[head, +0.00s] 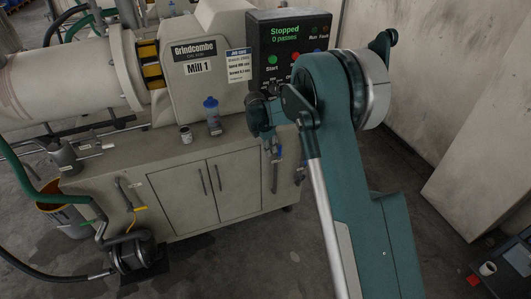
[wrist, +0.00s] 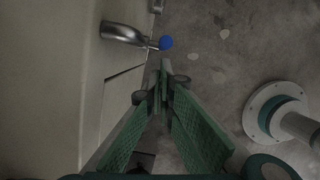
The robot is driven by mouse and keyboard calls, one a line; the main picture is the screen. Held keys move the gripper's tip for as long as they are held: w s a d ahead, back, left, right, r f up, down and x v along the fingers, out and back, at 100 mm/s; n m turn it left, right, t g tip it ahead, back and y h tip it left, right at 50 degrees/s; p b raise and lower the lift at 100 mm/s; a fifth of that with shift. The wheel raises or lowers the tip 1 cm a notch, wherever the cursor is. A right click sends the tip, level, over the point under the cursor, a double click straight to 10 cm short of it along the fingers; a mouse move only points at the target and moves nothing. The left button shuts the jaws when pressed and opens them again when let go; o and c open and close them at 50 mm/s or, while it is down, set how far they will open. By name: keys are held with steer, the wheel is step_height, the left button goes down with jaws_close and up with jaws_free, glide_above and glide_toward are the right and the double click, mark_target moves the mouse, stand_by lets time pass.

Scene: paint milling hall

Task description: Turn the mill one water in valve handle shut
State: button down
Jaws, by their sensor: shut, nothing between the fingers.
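Mill 1 (head: 195,60) stands on a beige cabinet (head: 160,170) in the head view. Small pipes with blue parts (head: 277,152) hang at the cabinet's right end, partly behind my arm. I cannot read any label on them or tell which is the water in valve. In the wrist view a bent metal pipe (wrist: 122,33) comes off a pale panel and a blue knob or handle end (wrist: 166,43) shows at its tip. My gripper (wrist: 161,76) is shut and empty, its tips just below the blue part in the picture, with no clear contact. The head view does not show the fingers clearly.
A control panel (head: 290,45) reads "Stopped". A pump (head: 132,252) and hoses are at the lower left. The concrete floor right of the cabinet is mostly open, up to a pale wall (head: 440,80).

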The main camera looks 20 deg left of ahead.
steer(key=shift+w+d, duration=0.3)
steer(key=shift+w, duration=0.05)
steer(key=shift+d+r, duration=0.1)
stand_by(0.3)
